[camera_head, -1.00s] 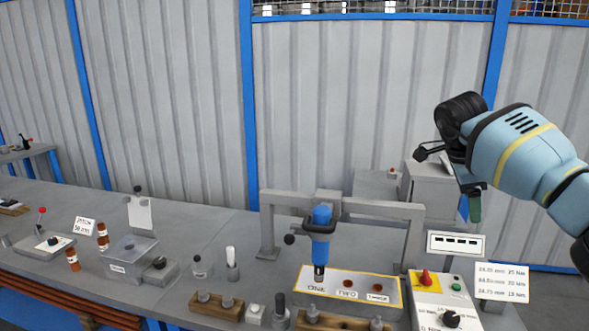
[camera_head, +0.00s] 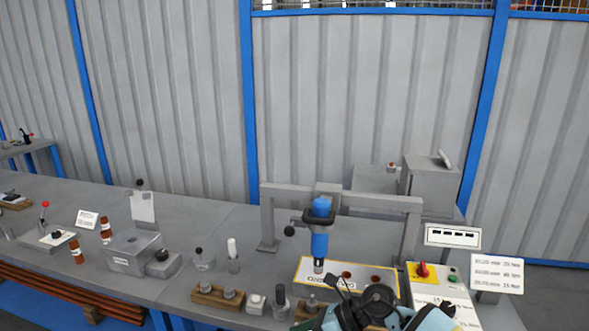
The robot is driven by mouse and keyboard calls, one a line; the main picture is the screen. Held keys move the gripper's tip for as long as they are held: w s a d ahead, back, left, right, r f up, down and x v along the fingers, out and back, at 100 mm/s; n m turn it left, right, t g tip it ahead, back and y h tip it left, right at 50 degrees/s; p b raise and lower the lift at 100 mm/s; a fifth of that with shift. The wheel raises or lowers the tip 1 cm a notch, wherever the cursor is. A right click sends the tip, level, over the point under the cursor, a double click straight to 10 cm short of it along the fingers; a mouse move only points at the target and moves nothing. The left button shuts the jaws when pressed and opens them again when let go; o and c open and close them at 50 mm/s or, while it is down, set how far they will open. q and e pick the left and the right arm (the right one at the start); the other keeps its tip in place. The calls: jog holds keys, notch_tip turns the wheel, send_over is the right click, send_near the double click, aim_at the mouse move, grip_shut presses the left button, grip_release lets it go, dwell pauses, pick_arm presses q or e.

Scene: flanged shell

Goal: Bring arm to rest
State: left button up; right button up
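My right arm comes in at the bottom edge, right of the middle. Its dark gripper end (camera_head: 372,303) is low in front of the bench, over the near edge of the white plate, and its fingers cannot be made out. My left arm and gripper are out of view. A blue tool (camera_head: 320,228) hangs upright under the grey gantry frame (camera_head: 380,202), with its tip over the left part of the white plate with a yellow border (camera_head: 310,270).
A control box (camera_head: 432,283) with a red knob and a label card (camera_head: 497,273) stand right of the arm. Wooden blocks with pegs (camera_head: 217,297) line the front edge.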

jog(key=s+a+m+t+y, duration=0.3)
jog(key=s+a+m+y, duration=0.15)
jog(key=m, duration=0.25)
jog(key=s+d+f+m+t+h, duration=0.4)
jog(key=d+f+m+t, duration=0.15)
jog(key=m, duration=0.75)
jog(key=s+d+f+m+t+h, duration=0.45)
jog(key=d+m+t, duration=0.2)
jog(key=m, duration=0.55)
jog(key=s+d+f+m+g+h, duration=0.2)
jog(key=s+d+f+m, duration=0.1)
jog(key=s, duration=0.4)
jog(key=s+d+f+m+g+h, duration=0.2)
jog(key=s+d+f+m, duration=0.2)
jog(key=s+d+m, duration=0.1)
jog(key=s+d+f+m+g+h, duration=0.2)
jog(key=s+d+f+m, duration=0.2)
jog(key=s, duration=0.6)
jog(key=shift+d+m+h+p, duration=0.2)
jog(key=shift+m+h+p, duration=0.1)
jog(key=shift+m, duration=0.7)
